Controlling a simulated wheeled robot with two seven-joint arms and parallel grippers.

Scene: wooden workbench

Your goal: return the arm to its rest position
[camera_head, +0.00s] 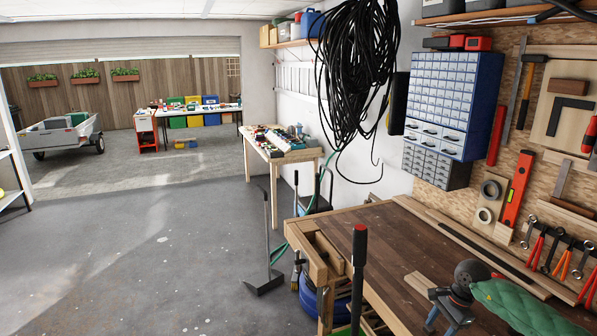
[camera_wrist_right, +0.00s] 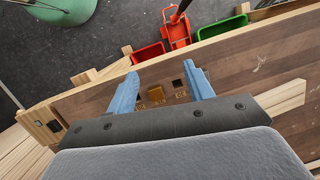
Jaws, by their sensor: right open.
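My right gripper (camera_wrist_right: 163,88) shows in the wrist view with its two light blue fingers spread apart. Nothing is between the fingertips. It is above the wooden workbench (camera_wrist_right: 265,62), near the edge, with small square holes in the wood behind the fingers. In the head view the workbench (camera_head: 395,245) runs along the right side. My left gripper is in neither view.
A green ridged thing (camera_head: 530,308) is at the lower right. A dark post with a red top (camera_head: 358,255) rises by the bench's front edge. Red (camera_wrist_right: 150,54) and green (camera_wrist_right: 222,27) bins lie beyond the bench edge. Tools hang on the wall board. Open floor (camera_head: 150,250) is at left.

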